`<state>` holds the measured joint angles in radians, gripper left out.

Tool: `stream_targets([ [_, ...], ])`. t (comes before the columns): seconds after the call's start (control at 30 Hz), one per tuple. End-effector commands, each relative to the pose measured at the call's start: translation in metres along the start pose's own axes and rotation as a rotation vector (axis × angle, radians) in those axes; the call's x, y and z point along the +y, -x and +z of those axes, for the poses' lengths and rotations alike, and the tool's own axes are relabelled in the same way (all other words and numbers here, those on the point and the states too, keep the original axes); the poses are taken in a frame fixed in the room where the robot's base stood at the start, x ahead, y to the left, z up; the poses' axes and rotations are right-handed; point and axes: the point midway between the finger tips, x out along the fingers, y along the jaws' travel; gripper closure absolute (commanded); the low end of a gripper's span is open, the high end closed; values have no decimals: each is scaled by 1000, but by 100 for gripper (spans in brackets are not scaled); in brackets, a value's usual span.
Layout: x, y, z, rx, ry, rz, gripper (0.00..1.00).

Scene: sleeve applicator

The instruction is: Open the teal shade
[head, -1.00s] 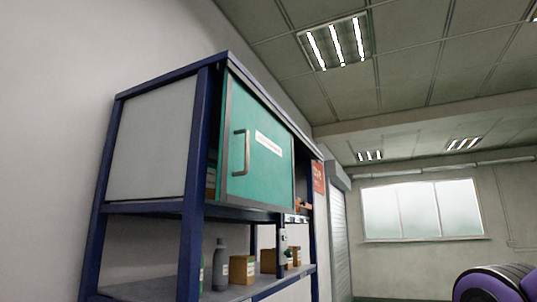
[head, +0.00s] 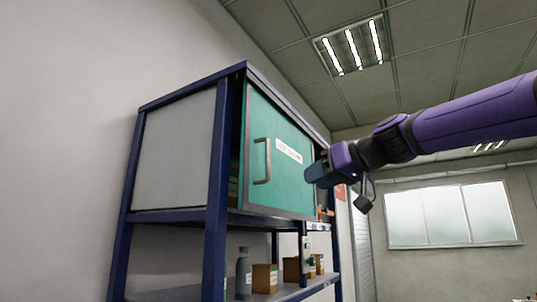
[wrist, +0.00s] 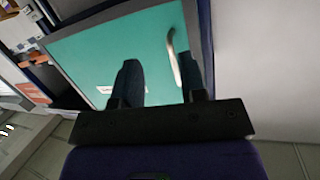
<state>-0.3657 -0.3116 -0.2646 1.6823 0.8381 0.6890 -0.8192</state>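The teal shade (head: 283,178) is a flat panel with a grey frame on the front of a blue-framed cabinet. It covers most of the opening, with a narrow gap at its left edge. Its metal handle (head: 263,160) is a vertical bar near the left side. My gripper (head: 310,174) is in front of the panel's right part, apart from the handle. In the wrist view, my gripper (wrist: 160,75) has its two dark fingers spread with nothing between them. The handle (wrist: 174,55) shows there near the right finger, beyond it. Whether the fingers touch the panel is unclear.
The cabinet's blue post (head: 217,190) stands left of the shade. A lower shelf (head: 180,295) holds a grey bottle (head: 243,272) and several boxes. A red notice (head: 341,191) is on the right. A wall (head: 60,150) lies left of the cabinet.

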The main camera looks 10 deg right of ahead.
Motion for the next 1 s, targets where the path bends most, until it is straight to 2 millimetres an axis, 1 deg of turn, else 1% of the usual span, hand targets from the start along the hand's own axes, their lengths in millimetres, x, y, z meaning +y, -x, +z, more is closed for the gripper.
stream_targets([
  [0.03,-1,-9,-26,54,26,-15,61],
  [0.1,-3,-16,-56,122,61,-28,61],
  [0.2,-6,-22,-84,190,94,-40,61],
  [0.27,-7,-24,-95,215,108,-42,61],
  [0.33,-7,-26,-101,230,116,-43,61],
  [0.47,-8,-34,-105,235,119,-43,61],
  [0.57,-9,-48,-107,233,118,-44,61],
  [0.83,-11,-95,-118,232,117,-43,61],
  [1.0,-13,-116,-123,234,118,-43,61],
])
